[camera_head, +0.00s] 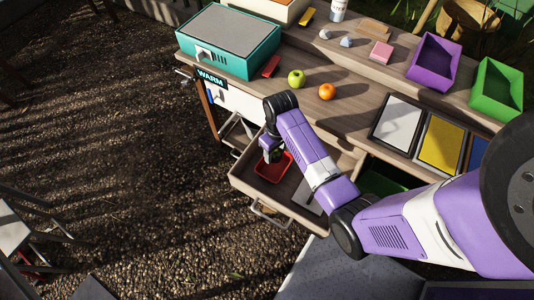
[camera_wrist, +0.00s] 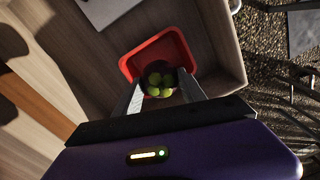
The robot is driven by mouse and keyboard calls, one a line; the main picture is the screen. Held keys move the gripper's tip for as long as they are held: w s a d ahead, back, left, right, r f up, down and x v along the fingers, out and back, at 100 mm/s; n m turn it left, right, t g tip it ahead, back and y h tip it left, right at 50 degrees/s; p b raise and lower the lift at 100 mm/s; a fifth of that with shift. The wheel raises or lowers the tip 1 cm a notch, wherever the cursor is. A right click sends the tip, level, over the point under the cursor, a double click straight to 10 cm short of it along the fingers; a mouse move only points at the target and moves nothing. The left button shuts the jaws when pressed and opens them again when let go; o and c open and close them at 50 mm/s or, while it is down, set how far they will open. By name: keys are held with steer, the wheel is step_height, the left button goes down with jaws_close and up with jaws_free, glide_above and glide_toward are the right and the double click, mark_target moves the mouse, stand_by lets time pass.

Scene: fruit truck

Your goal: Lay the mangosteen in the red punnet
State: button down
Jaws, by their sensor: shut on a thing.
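The mangosteen (camera_wrist: 158,72), dark with green leaves on top, is between the fingers of my gripper (camera_wrist: 162,90) in the wrist view. My gripper is shut on it. The red punnet (camera_wrist: 181,43) is right behind the fruit in that view, and the fruit overlaps its near part. In the head view the punnet (camera_head: 276,174) lies in an open drawer (camera_head: 240,182), and my gripper (camera_head: 270,156) points down over its far left part. The fruit is hidden by my gripper there. I cannot tell whether the fruit touches the punnet floor.
A grey flat piece (camera_head: 307,196) lies in the drawer right of the punnet. On the counter above are a green apple (camera_head: 296,78), an orange (camera_head: 327,91), a teal warmer box (camera_head: 228,42), and purple (camera_head: 434,61) and green (camera_head: 497,90) bins. Drawer walls surround the punnet.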

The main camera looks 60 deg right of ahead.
steer(key=shift+w+d, duration=0.1)
steer(key=shift+w, duration=0.05)
steer(key=shift+f, duration=0.2)
step_height(320, 180, down, 3)
steer(key=b, duration=0.4)
steer(key=shift+f, duration=0.1)
steer(key=shift+f+b, duration=1.55)
steer(key=shift+f, duration=0.95)
steer(key=shift+f+b, duration=0.45)
steer(key=shift+f, duration=0.5)
steer(key=c, duration=0.6)
jaws_free()
steer(key=shift+r, duration=0.15)
